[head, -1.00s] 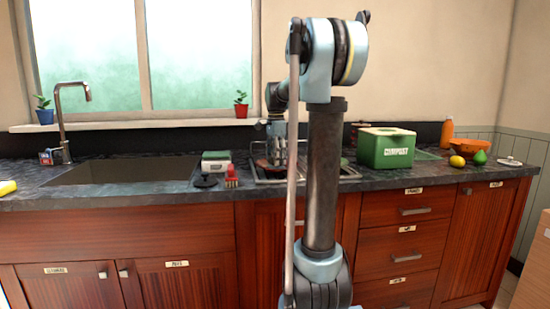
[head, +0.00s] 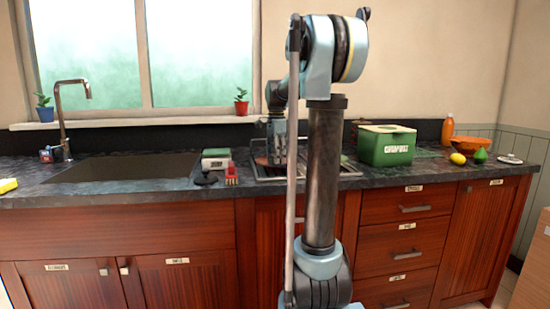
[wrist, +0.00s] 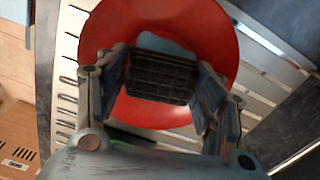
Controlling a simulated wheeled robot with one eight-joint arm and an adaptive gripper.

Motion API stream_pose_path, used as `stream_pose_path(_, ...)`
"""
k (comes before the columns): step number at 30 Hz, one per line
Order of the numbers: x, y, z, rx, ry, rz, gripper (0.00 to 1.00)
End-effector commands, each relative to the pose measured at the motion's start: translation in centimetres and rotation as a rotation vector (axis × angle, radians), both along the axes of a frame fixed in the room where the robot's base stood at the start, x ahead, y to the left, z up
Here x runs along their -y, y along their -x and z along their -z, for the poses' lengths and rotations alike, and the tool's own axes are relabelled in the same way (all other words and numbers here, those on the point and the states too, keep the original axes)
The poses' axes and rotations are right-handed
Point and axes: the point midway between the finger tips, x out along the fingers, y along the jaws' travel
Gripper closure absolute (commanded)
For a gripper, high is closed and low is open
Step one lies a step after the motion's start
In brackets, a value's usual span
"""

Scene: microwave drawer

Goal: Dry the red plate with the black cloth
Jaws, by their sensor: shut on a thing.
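The red plate (wrist: 215,45) lies on a slatted metal drying rack (wrist: 72,45) and fills the upper middle of the wrist view. A pale blue-grey patch shows on its surface. My gripper (wrist: 163,85) is over the plate, shut on a dark, textured piece that appears to be the black cloth (wrist: 163,77). Whether the cloth touches the plate I cannot tell. In the head view my gripper (head: 277,155) is down at the rack behind my arm, and only a small reddish edge of the plate (head: 261,160) shows.
The sink (head: 125,167) is at the left.

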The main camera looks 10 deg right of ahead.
Motion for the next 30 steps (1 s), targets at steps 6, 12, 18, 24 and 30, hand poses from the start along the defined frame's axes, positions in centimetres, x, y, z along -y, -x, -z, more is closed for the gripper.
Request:
stream_pose_path(6, 0.05, -0.01, 0.26, 0.000, 0.000, 0.001, 0.60)
stream_pose_path(12, 0.07, 0.00, 0.49, 0.000, 0.000, 0.001, 0.60)
stream_pose_path(18, 0.08, -0.01, 0.74, 0.000, 0.000, 0.001, 0.60)
stream_pose_path(24, -0.06, 0.04, 0.76, 0.000, 0.000, 0.001, 0.60)
stream_pose_path(30, -0.67, 0.16, 0.63, 0.000, 0.000, 0.000, 0.60)
